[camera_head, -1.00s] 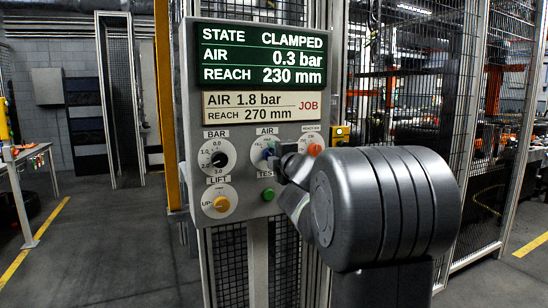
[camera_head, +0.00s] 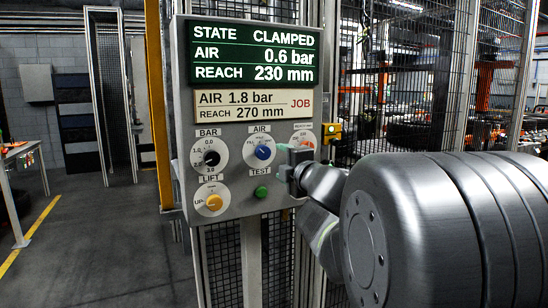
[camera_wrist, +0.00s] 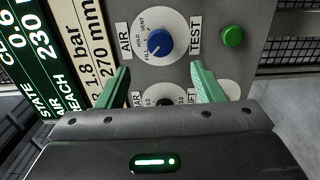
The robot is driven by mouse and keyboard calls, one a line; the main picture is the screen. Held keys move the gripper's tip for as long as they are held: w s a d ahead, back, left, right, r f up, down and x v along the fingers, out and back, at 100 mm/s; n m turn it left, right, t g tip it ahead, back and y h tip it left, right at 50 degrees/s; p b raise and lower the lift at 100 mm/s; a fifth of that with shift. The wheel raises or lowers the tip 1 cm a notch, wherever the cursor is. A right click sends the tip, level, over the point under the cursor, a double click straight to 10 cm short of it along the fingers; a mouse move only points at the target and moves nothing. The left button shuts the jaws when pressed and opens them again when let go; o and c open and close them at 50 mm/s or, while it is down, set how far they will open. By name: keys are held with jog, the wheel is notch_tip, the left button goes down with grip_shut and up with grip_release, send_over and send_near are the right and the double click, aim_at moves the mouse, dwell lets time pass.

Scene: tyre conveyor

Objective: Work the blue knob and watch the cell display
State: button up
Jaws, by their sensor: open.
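The blue knob (camera_head: 263,152) is on the AIR dial of the grey panel and is fully visible. In the wrist view the knob (camera_wrist: 160,42) lies beyond the fingertips, and its white mark looks turned toward FILL. My gripper (camera_head: 288,168) is just right of the knob, apart from it. Its green fingers (camera_wrist: 160,70) are open with nothing between them. The green cell display (camera_head: 255,53) reads STATE CLAMPED, AIR 0.6 bar, REACH 230 mm. The JOB plate (camera_head: 252,104) under it reads AIR 1.8 bar, REACH 270 mm.
The panel also has a BAR gauge (camera_head: 209,158), a yellow LIFT knob (camera_head: 214,202), a green TEST button (camera_head: 261,191) and an orange knob (camera_head: 302,140) partly behind my gripper. Mesh fencing (camera_head: 415,80) stands to the right. Open floor (camera_head: 100,240) lies to the left.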

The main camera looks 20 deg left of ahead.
aim_at(265, 153)
jog(key=shift+v, duration=1.5)
jog(key=b+x, duration=0.1)
jog(key=x, duration=1.3)
jog(key=shift+s+d, duration=0.1)
